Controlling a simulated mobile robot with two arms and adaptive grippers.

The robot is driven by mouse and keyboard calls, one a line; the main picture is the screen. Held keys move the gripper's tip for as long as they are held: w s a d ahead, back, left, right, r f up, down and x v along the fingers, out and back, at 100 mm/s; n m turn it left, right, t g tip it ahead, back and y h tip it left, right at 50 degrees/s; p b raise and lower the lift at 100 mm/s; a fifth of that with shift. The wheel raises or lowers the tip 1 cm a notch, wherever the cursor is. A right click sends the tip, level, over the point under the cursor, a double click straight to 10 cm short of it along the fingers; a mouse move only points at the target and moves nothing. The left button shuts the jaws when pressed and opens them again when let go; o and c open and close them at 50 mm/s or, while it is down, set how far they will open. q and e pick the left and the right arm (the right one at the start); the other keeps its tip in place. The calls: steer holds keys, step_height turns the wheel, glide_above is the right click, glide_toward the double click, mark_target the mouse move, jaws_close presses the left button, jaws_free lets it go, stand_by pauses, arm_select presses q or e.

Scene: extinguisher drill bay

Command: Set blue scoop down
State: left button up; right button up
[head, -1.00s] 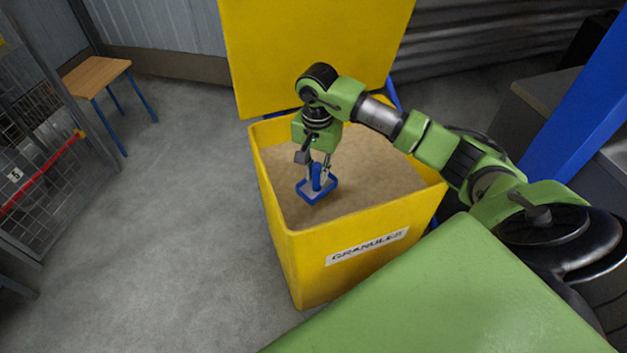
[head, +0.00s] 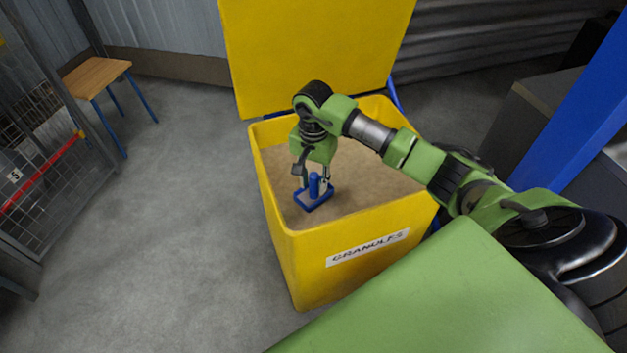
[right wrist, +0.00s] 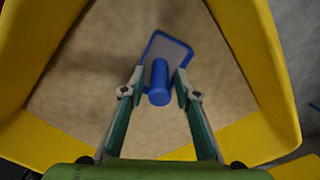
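The blue scoop (head: 313,199) is inside the yellow granule bin (head: 280,255), upright, with its handle pointing up. It appears to rest on the tan granules (head: 365,180). My right gripper (head: 315,184) is over the scoop with one finger on each side of the handle. In the right wrist view the scoop's handle (right wrist: 160,82) stands between the fingertips (right wrist: 160,75), with a gap showing on both sides, so the gripper is open. The scoop's pan shows beyond the fingers. My left gripper is not in view.
The bin's yellow lid (head: 315,55) stands open behind it. A wooden-topped stool (head: 95,75) and a wire cage (head: 40,190) are at the left. A blue post (head: 580,110) rises at the right. The floor left of the bin is clear.

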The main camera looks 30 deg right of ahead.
steer(key=shift+r, duration=0.15)
